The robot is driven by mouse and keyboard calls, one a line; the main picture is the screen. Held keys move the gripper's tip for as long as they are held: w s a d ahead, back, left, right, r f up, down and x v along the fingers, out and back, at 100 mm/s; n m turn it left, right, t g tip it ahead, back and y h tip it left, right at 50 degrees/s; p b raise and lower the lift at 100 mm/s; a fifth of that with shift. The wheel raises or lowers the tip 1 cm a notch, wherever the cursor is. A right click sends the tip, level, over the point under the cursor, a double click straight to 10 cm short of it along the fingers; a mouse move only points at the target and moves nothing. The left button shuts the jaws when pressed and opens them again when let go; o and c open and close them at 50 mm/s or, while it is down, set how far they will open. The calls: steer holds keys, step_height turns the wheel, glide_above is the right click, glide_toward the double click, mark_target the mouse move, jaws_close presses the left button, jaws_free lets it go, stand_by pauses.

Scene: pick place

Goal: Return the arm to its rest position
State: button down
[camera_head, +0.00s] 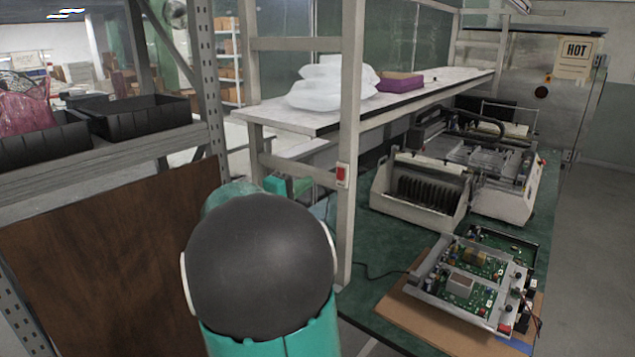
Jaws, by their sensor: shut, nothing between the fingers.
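A rounded part of my own arm, dark grey with teal casing, fills the lower middle of the head view. It hides part of the brown board and the floor behind it. My gripper and its fingertips do not show in this view, so I cannot see what is around them.
A green-topped bench (382,302) at right holds a circuit board assembly (470,283) and a white machine (418,188). A shelf (300,117) with white bags (333,82) is above. Black bins (135,115) sit on a metal rack at left, above a brown board (95,255).

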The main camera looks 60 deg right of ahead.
steer(key=shift+w+a+f, duration=0.1)
steer(key=shift+w+a, duration=0.15)
steer(key=shift+a, duration=0.3)
steer(key=shift+a, duration=0.1)
steer(key=s+a+f+t+y, duration=0.2)
steer(key=a+y, duration=0.4)
steer(key=a, duration=0.9)
steer(key=s+a+f+n+t+y, duration=0.1)
steer(key=a+f+t+y, duration=0.2)
steer(key=a, duration=1.3)
steer(key=s+a+f+t+y, duration=0.2)
steer(key=a+f+y, duration=0.3)
steer(key=a+y, duration=0.4)
steer(key=a+t, duration=0.1)
steer(key=a, duration=0.5)
steer(key=shift+s+a+n+t+y, duration=0.3)
steer(key=shift+s+a+n, duration=0.05)
steer(key=shift+n, duration=0.05)
steer(key=shift+d, duration=0.1)
